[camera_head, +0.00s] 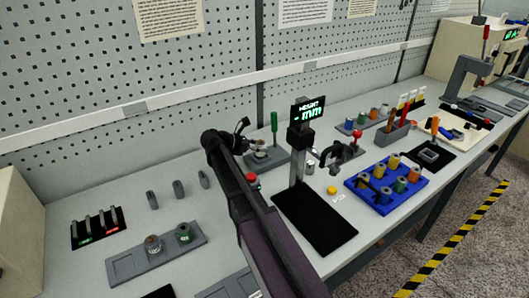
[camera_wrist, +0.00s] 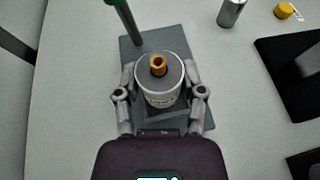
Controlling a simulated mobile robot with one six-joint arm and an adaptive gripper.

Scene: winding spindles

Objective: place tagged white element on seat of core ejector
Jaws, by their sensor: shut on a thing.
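The white element (camera_wrist: 152,96) shows in the wrist view as a white cylinder with a grey top, an orange-brown core in its middle and dark marks on its near side. My gripper (camera_wrist: 160,84) is shut on it, one finger on each side. The core ejector is a grey base (camera_wrist: 131,50) with a green-handled post (camera_wrist: 122,14) at upper left. The element is over the base and hides the seat; I cannot tell whether it touches it. In the head view, my gripper (camera_head: 245,139) is at the ejector, beside its green handle (camera_head: 274,123).
A red button (camera_head: 252,180) is in front. A grey tray (camera_head: 155,259) with two spools lies front left, and a blue rack (camera_head: 360,189) of spools is further right.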

